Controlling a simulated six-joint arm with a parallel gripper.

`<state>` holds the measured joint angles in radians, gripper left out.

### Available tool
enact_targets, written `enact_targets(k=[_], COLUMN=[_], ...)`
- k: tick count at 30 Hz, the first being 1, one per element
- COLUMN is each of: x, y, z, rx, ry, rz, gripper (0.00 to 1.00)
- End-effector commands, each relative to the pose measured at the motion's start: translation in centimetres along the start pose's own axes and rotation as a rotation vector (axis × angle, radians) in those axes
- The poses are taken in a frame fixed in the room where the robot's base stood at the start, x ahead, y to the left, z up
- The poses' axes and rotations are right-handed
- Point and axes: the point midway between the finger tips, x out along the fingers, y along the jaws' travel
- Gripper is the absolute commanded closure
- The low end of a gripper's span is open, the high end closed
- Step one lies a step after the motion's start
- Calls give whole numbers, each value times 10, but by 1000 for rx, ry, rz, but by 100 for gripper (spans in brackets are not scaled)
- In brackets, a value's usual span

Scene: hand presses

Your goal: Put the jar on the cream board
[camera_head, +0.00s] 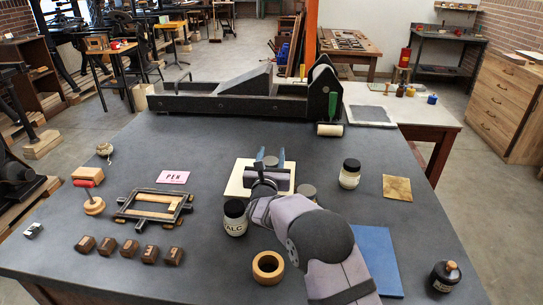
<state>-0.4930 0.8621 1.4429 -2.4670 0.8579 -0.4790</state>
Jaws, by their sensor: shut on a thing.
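My gripper (271,157) is over the far part of the cream board (236,187), its blue fingers on either side of a small grey-topped thing (270,161). My gripper and wrist hide most of that thing, so I cannot tell whether it is a jar, or whether it touches the board. Two jars stand on the dark table: a dark-lidded jar labelled ALC (236,218) just left of my arm, and a dark-lidded jar with a pale label (350,174) to the right of the board. Both are upright and apart from my gripper.
A grey round thing (307,192) is beside my arm. A black frame (152,207) and wooden blocks are left. A large press (240,99) lines the back.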

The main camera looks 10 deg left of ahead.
Motion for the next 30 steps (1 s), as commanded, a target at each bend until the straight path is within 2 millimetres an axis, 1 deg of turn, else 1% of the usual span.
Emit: enact_targets(k=[1,2,3,4,13,18,23,30], x=[0,0,0,0,0,0,-15,-49], y=[0,0,0,0,0,0,1,1], z=[-1,-1,-1,-1,0,5,1,0], rx=[1,0,0,0,0,0,1,-1], ry=[-3,0,0,0,0,1,1,1], rz=[0,0,0,0,0,0,2,3], gripper=[89,53,43,41,41,41,41,41])
